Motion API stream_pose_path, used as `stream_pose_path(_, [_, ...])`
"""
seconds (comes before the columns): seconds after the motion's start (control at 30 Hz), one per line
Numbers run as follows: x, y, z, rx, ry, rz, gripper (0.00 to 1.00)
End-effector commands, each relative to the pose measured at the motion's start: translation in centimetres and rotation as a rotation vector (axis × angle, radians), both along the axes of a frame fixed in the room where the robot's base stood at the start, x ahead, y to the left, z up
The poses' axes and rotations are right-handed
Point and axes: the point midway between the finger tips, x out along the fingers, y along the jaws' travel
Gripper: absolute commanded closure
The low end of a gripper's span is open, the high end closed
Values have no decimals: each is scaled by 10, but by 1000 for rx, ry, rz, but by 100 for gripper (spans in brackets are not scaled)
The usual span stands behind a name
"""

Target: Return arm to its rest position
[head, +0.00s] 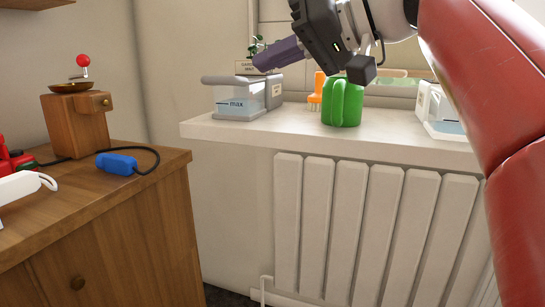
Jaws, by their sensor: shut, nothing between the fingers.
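My arm with red links (490,90) comes in from the right edge and reaches across the top of the view. My gripper (262,61) has a black body and greyish-purple fingers that point left and slightly down. The fingers look closed together with nothing held. In the picture they lie just above a clear-walled container marked "max" (238,108) on the white shelf (290,132); whether they touch anything there I cannot tell. The gripper's body is up and left of a green, lobed object (343,103) on the shelf.
An orange object (315,98), a small plant (257,45) and another pale container (440,115) are on the shelf. A ribbed radiator (360,220) is below. At left, a wooden cabinet (110,210) carries a grinder (75,120) and a blue corded object (117,163).

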Motion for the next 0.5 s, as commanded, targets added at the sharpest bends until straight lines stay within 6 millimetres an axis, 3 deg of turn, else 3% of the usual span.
stream_pose_path(0.17, [-2,-7,-37,-76,97,-132,100])
stream_pose_path(0.27, [-7,-17,-71,-143,161,-229,100])
stream_pose_path(0.5, [-51,-69,-188,-386,303,-499,100])
